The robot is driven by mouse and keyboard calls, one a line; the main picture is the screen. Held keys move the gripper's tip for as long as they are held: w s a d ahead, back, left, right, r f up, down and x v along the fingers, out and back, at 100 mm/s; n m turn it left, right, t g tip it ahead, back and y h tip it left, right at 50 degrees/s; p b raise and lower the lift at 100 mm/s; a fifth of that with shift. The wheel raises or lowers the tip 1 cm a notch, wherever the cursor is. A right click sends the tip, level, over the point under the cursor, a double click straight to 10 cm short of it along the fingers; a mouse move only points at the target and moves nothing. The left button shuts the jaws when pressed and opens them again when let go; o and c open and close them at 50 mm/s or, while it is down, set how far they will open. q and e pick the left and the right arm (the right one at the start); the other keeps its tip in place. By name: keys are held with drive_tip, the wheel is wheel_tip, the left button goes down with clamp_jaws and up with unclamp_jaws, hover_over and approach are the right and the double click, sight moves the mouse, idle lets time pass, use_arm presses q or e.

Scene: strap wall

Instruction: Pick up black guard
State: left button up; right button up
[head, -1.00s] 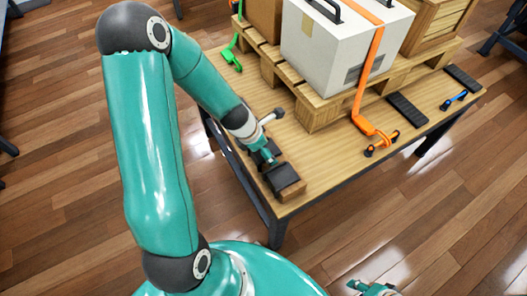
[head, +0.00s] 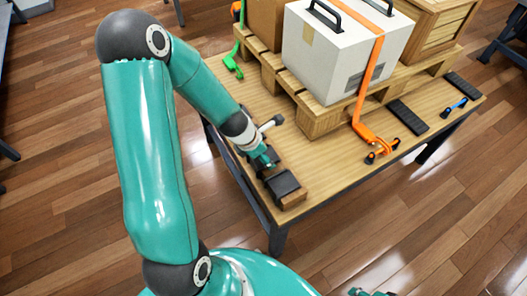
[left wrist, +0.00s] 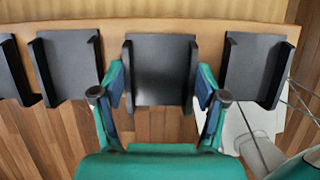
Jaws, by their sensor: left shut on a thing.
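Several black guards stand in a row along a wooden bar at the table's near left edge. In the left wrist view, the middle black guard (left wrist: 160,70) is an angled plate with raised sides. My left gripper (left wrist: 160,101) has a finger on each side of it and is shut on it. The guard still sits against the wooden bar (left wrist: 210,12). In the head view, my left gripper (head: 265,164) is low over the row, just behind the nearest guard (head: 283,184). Only a bit of my right gripper (head: 370,292) shows at the bottom edge.
Other guards flank the held one closely, on the left (left wrist: 67,65) and right (left wrist: 252,68). A pallet (head: 308,120) carries a white box (head: 335,50) with an orange strap (head: 372,75). Dark pads (head: 408,117) lie at the table's right.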

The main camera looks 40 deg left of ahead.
use_arm(q)
drive_tip(key=s+a+r+p, duration=0.3)
drive_tip(key=s+r, duration=0.4)
drive_tip(key=s, duration=0.5)
drive_tip(key=shift+s+a+r+p, duration=0.35)
drive_tip(key=shift+s+a+r, duration=0.05)
drive_tip(key=shift+a, duration=0.05)
drive_tip(key=shift+d, duration=0.1)
